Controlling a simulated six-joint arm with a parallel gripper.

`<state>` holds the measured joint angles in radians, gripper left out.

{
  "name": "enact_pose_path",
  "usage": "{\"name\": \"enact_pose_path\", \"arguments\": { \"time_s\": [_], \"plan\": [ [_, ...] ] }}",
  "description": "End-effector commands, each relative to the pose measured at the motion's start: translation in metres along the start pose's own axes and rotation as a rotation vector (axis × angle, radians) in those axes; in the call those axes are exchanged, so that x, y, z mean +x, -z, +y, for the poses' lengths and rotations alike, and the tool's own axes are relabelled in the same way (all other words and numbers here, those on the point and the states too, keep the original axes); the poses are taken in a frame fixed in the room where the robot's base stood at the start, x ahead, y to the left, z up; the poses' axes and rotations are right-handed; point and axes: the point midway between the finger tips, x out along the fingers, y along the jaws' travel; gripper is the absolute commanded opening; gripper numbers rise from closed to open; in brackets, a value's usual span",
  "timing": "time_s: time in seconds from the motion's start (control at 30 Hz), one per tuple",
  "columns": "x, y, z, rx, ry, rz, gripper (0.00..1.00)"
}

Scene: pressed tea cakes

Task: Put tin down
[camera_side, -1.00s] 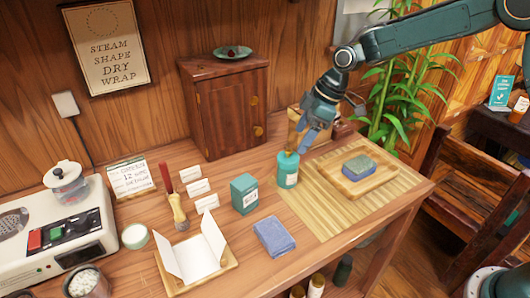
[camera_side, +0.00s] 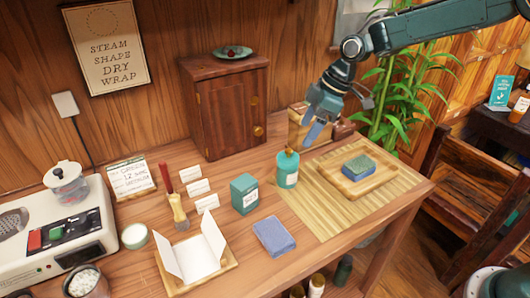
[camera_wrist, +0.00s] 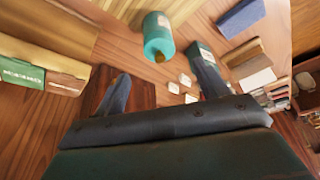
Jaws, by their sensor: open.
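The teal tin (camera_side: 287,169), a round canister with a pale label and a small knob on top, stands upright at the left edge of the bamboo mat (camera_side: 333,213). My gripper (camera_side: 318,132) is open and empty, above and a little to the right of the tin, apart from it. In the wrist view the tin (camera_wrist: 158,38) shows beyond the open fingers of my gripper (camera_wrist: 160,92), with nothing between them.
A teal box (camera_side: 244,194) and a folded blue cloth (camera_side: 274,236) are left of the mat. A wooden board (camera_side: 340,187) with a green-and-blue block (camera_side: 358,168) lies on the mat. A wooden cabinet (camera_side: 226,105) stands behind. The mat's front is clear.

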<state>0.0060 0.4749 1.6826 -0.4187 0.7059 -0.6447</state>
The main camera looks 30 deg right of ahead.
Motion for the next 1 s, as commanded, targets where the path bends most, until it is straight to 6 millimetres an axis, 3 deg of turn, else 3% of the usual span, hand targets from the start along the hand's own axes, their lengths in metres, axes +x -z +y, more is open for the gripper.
{"name": "enact_pose_path", "arguments": {
  "time_s": [0.47, 0.7, 1.0],
  "plan": [
    [-0.097, -0.032, -0.053, 0.217, -0.123, -0.012, 0.73],
    [-0.14, -0.062, -0.091, 0.357, -0.194, -0.006, 0.73],
    [-0.177, -0.108, -0.141, 0.535, -0.277, 0.016, 0.73]
  ]
}}
